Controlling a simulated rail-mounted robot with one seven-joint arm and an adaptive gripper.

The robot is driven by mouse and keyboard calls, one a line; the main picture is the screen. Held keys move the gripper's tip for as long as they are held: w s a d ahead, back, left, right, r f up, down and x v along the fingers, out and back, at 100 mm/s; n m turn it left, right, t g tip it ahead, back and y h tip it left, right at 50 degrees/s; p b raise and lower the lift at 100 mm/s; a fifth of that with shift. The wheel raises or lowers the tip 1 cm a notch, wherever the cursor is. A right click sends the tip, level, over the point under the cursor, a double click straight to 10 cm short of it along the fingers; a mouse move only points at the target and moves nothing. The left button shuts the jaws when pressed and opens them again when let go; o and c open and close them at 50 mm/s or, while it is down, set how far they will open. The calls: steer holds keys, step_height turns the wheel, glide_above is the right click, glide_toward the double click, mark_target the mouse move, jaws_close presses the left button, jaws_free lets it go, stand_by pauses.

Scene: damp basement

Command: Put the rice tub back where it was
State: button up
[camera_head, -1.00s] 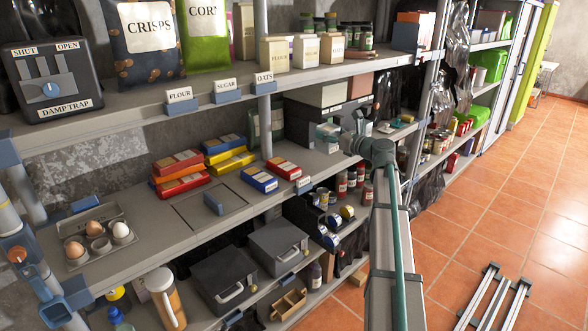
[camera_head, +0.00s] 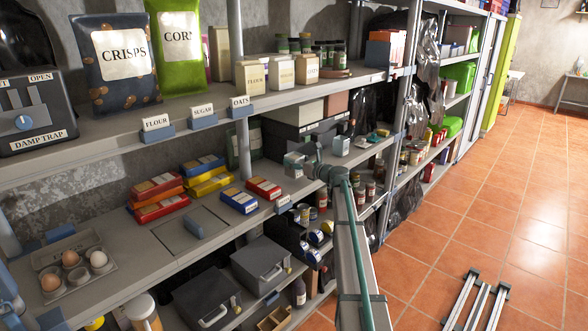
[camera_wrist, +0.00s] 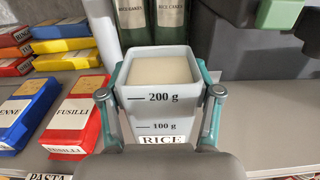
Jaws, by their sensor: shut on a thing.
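The rice tub (camera_wrist: 160,88) is a pale, square, open-topped tub filled with white rice. It has 200 g and 100 g marks and a RICE label on its front. My gripper (camera_wrist: 160,105) has a teal finger on each side of it, shut on the tub. The tub is upright. In the head view the tub (camera_head: 293,162) is small and partly hidden by my gripper (camera_head: 308,168), over the middle shelf (camera_head: 110,225), right of the pasta boxes. I cannot tell whether its base touches the shelf; its underside is hidden.
Dark green rice cakes packs (camera_wrist: 152,20) stand close behind the tub. A red fusilli box (camera_wrist: 75,115) lies to its left, with a PASTA label (camera_wrist: 50,177) in front. Bare shelf (camera_wrist: 265,120) is to the right, below a dark box (camera_wrist: 245,35).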

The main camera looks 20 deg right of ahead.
steer(key=shift+w+f, duration=0.3)
steer(key=shift+w, duration=0.05)
steer(key=shift+f, duration=1.6)
steer(key=shift+f, duration=0.1)
steer(key=o, duration=1.5)
